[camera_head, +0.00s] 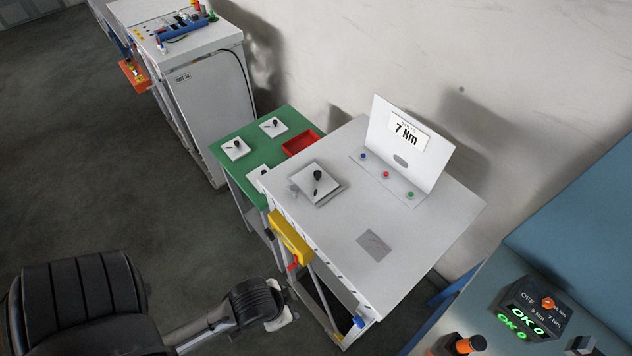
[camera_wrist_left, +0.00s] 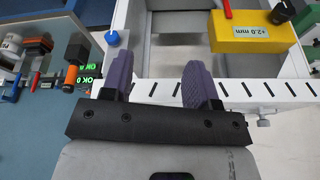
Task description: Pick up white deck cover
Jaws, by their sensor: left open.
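Several square covers with black knobs are in the head view. A pale grey-white one (camera_head: 316,184) lies on the white table (camera_head: 420,262). White ones lie on the green table: one at its left (camera_head: 235,148), one at its back (camera_head: 273,127), and one partly hidden at its front right edge (camera_head: 257,175). I cannot tell which one is the deck cover. My left gripper (camera_head: 283,306) is in front of the white table, apart from all covers. In the left wrist view its purple fingers (camera_wrist_left: 157,78) are spread with nothing between them. My right gripper is not in view.
A yellow block (camera_head: 289,237) marked +2.0 mm hangs at the white table's front edge. A sign panel (camera_head: 405,145) reading 7 Nm stands at its back. A red tray (camera_head: 300,143) sits on the green table. A blue bench (camera_head: 585,225) is at right.

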